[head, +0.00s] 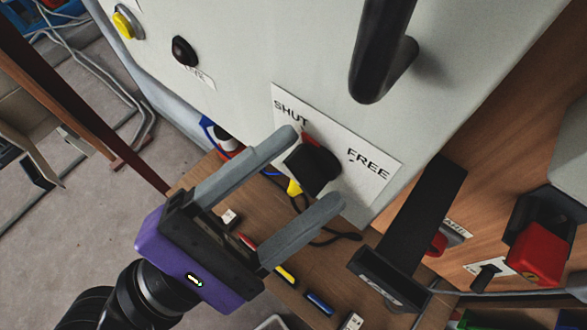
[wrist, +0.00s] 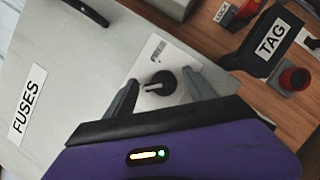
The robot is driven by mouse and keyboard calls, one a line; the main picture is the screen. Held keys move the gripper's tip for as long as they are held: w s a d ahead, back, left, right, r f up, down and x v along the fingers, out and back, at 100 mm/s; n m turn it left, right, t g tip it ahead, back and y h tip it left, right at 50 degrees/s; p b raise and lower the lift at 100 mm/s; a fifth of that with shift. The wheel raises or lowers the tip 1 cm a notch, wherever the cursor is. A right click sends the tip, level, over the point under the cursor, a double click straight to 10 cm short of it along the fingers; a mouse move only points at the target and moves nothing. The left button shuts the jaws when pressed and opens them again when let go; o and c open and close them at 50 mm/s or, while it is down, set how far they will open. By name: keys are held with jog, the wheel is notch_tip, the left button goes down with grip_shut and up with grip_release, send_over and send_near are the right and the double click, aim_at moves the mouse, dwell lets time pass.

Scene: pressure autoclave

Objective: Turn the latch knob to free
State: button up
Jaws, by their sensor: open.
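The latch knob (head: 316,168) is black and sits on a white plate (head: 361,168) marked SHUT at upper left and FREE at right in the head view. A red patch shows beside it near SHUT. In the wrist view the knob (wrist: 163,81) has a pale line pointing left; the plate's text is partly unreadable. My gripper (head: 313,166), purple with grey fingers, is open. Its fingers stand either side of the knob in both views, also in the wrist view (wrist: 162,92). I cannot tell whether either finger touches it.
A black handle (head: 376,55) juts from the pale cabinet above the plate. A smaller black knob (head: 184,50) and yellow button (head: 126,24) are at upper left. A black TAG piece (wrist: 268,45) and red switch (head: 541,252) are at right. Small parts lie on the wooden surface below.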

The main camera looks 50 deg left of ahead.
jog(key=c, duration=1.3)
jog(key=shift+c, duration=0.2)
jog(key=shift+m, duration=0.4)
jog(key=m, duration=0.2)
jog(key=m+g+h, duration=0.1)
jog(key=m, duration=0.1)
jog(key=shift+r+g, duration=0.15)
jog(key=shift+g, duration=0.15)
jog(key=m+g, duration=0.1)
jog(key=m, duration=0.4)
jog(key=shift+d+r+g+h, duration=0.1)
jog(key=shift+g+h, duration=0.2)
jog(key=shift+g, duration=0.1)
jog(key=m, duration=0.2)
jog(key=m+g, duration=0.1)
jog(key=shift+w+d+m+g+y+p, duration=0.1)
jog(key=shift+m+g+y+p, duration=0.2)
jog(key=shift+m+y, duration=0.1)
jog(key=shift+m+g+y, duration=0.6)
jog(key=shift+m, duration=1.1)
jog(key=shift+d, duration=0.1)
